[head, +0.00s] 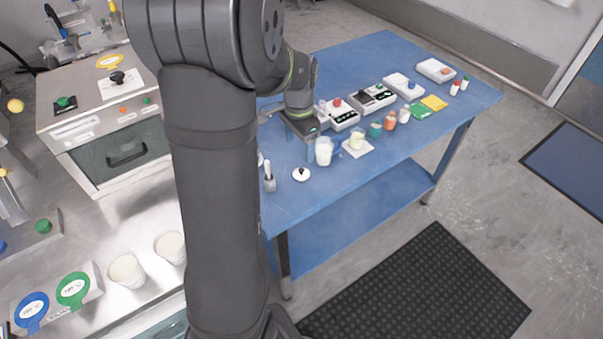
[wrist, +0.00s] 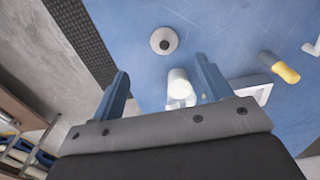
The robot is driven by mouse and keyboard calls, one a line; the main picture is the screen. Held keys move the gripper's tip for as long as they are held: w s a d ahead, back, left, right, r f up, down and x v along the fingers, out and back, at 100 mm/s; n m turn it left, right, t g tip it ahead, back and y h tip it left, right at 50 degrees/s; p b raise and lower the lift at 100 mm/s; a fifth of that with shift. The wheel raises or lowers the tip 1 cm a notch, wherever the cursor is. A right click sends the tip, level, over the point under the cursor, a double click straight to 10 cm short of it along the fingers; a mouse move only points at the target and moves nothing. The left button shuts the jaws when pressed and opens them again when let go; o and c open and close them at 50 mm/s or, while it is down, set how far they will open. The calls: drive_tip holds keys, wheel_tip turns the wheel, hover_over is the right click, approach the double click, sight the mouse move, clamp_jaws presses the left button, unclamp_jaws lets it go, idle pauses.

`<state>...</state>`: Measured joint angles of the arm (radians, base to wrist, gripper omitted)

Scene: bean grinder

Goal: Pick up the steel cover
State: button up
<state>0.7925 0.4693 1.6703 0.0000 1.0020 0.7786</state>
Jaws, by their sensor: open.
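The steel cover (head: 301,174) is a small pale round disc with a dark knob at its centre. It lies flat on the blue table, near its front left edge in the head view. It also shows in the wrist view (wrist: 163,41), beyond my fingertips and clear of them. My gripper (head: 298,149) is above the table on the far side of the cover in the head view, partly hidden behind my arm. In the wrist view its two blue fingers (wrist: 161,65) are spread apart, with nothing gripped.
A white container (head: 323,152) stands near my gripper and appears between the fingers in the wrist view (wrist: 179,82). A slim grey cylinder (head: 269,178) stands left of the cover. Several small jars and devices line the table behind. The table around the cover is mostly bare.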

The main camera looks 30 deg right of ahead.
hover_over(301, 170)
drive_tip(key=f, duration=0.5)
drive_tip(key=shift+s+a+f, duration=0.2)
drive_tip(key=shift+a+f, duration=0.2)
drive_tip(key=shift+w+d+f, duration=0.15)
drive_tip(key=shift+f, duration=1.15)
drive_tip(key=shift+w+d+f, duration=0.1)
drive_tip(key=shift+d+f, duration=0.05)
drive_tip(key=shift+f, duration=1.1)
drive_tip(key=c, duration=1.1)
drive_tip(key=shift+o, duration=0.2)
